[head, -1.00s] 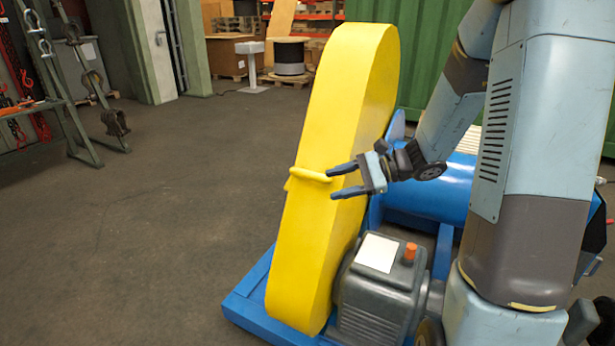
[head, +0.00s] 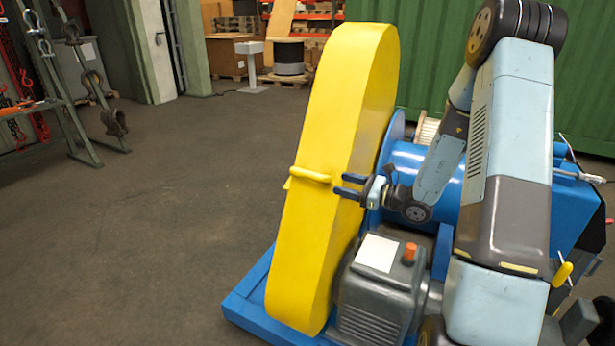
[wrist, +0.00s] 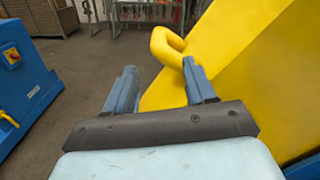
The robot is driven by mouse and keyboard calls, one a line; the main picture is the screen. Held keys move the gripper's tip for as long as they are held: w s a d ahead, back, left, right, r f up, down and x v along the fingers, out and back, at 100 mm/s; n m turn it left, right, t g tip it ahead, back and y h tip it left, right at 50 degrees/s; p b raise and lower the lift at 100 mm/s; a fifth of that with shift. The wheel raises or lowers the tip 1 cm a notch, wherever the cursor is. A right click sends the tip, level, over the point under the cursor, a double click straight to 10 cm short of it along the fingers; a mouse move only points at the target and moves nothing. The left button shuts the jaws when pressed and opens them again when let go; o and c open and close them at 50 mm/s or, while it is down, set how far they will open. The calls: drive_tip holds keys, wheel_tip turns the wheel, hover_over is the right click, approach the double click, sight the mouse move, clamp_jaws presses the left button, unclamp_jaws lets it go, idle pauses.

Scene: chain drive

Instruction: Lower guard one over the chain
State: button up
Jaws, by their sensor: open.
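The guard is a large yellow housing (head: 335,170) standing upright over the chain side of the blue frame; any chain behind it is hidden. A yellow handle (head: 310,175) sticks out of its edge at mid height. My gripper (head: 349,187) is open and empty, just right of the handle and apart from it, against the yellow face in the picture. In the wrist view the handle (wrist: 168,47) shows beyond and near the right finger of my gripper (wrist: 160,88), not between the fingers. The yellow guard (wrist: 235,50) fills the right side there.
A grey motor (head: 380,280) with an orange knob sits right of the guard's foot. A blue drum (head: 440,165) lies behind my arm. A blue cabinet (wrist: 22,80) stands left in the wrist view. The floor (head: 130,230) left of the guard is clear.

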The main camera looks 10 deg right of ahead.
sight(310, 175)
drive_tip(key=x, duration=1.2)
drive_tip(key=shift+c, duration=0.2)
clamp_jaws()
